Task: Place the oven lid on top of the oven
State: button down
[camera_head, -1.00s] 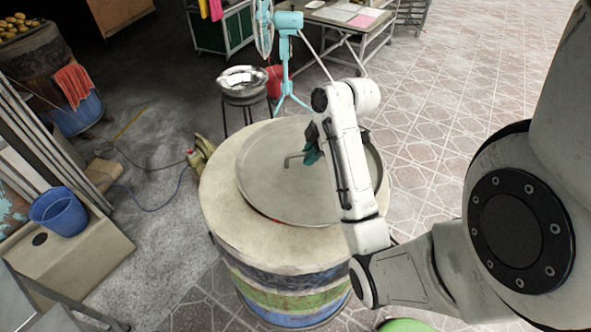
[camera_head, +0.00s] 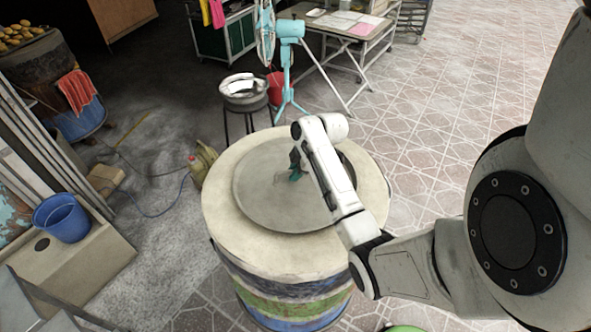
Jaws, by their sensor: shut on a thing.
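The barrel oven (camera_head: 290,262) stands upright in the middle, with a pale top and a striped body. The round grey oven lid (camera_head: 262,208) lies over the oven's top opening, toward its left side. A dark strip of the opening shows along the right edge of the lid. My gripper (camera_head: 294,174) is above the lid's middle, shut on its handle. The fingers are small and partly hidden by my arm, which also covers the right part of the lid. I cannot tell whether the lid rests fully on the top.
A metal bowl on a stool (camera_head: 244,92) and a turquoise fan (camera_head: 286,60) stand behind the oven. A yellow-green canister (camera_head: 203,160) is close at its left. A blue bucket (camera_head: 62,217) sits at the far left. Tiled floor at the right is clear.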

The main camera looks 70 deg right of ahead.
jog(key=c, duration=1.5)
grip_release()
jog(key=shift+f, duration=0.15)
jog(key=o, duration=0.4)
